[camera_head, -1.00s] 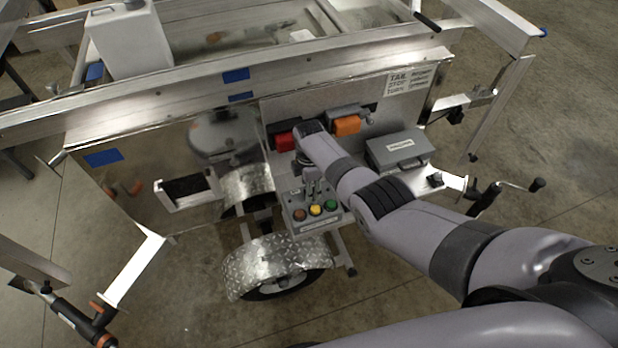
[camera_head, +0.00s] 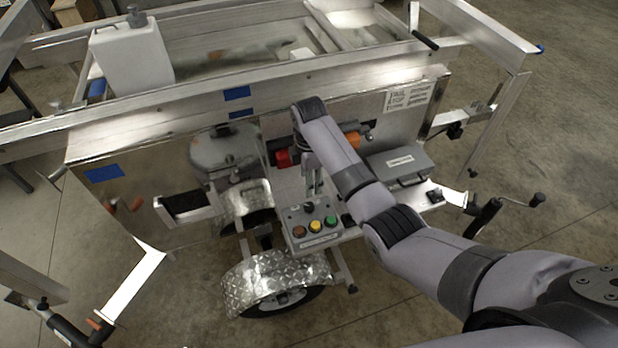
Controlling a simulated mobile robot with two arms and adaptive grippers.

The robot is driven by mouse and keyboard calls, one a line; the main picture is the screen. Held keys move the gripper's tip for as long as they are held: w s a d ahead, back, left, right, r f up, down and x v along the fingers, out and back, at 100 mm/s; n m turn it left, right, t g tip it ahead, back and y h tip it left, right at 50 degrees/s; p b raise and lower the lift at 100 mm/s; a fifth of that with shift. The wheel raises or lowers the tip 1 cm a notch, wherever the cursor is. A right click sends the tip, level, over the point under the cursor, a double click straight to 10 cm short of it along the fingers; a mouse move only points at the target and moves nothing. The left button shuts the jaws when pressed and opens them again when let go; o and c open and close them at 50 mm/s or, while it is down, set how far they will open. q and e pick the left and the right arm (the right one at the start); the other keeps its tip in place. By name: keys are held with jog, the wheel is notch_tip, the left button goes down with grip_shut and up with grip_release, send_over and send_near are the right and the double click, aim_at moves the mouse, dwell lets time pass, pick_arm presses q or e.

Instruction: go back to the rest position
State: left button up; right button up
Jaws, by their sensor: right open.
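My right arm comes in from the lower right and reaches over the side of the aluminium trailer (camera_head: 180,120). My right gripper (camera_head: 313,190) hangs from its wrist and points down. It is open and empty, just above and behind the grey button box (camera_head: 315,230) with orange, yellow and green buttons. Whether it touches the box I cannot tell. My left gripper does not show.
A red lamp (camera_head: 283,158) and an orange lamp (camera_head: 352,139) sit on the panel behind my wrist. A grey case (camera_head: 398,164) stands to their right. A diamond-plate fender (camera_head: 270,280) over a wheel is below. A white jug (camera_head: 133,58) stands on top at left. Open floor (camera_head: 560,150) lies right.

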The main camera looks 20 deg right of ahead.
jog(key=shift+s+f, duration=0.1)
dwell(0.3)
jog(key=s+f+m+t, duration=0.1)
jog(key=s+f+m, duration=0.4)
jog(key=s, duration=0.4)
jog(key=s+d+r+m+t, duration=0.15)
jog(key=s+m, duration=0.25)
jog(key=s, duration=0.4)
jog(key=s+d+r+m, duration=0.1)
jog(key=s+r+m, duration=0.25)
jog(key=s, duration=0.45)
jog(key=s+d+r+m+t, duration=0.15)
jog(key=s+m, duration=0.25)
jog(key=s, duration=0.4)
notch_tip(320, 180, down, 28)
jog(key=a+r+g+b, duration=0.1)
jog(key=g+b, duration=0.1)
jog(key=b, duration=0.1)
jog(key=s+d+f+g+b, duration=0.1)
jog(key=s+d+f+b, duration=0.2)
jog(key=s+f, duration=1.5)
notch_tip(320, 180, down, 3)
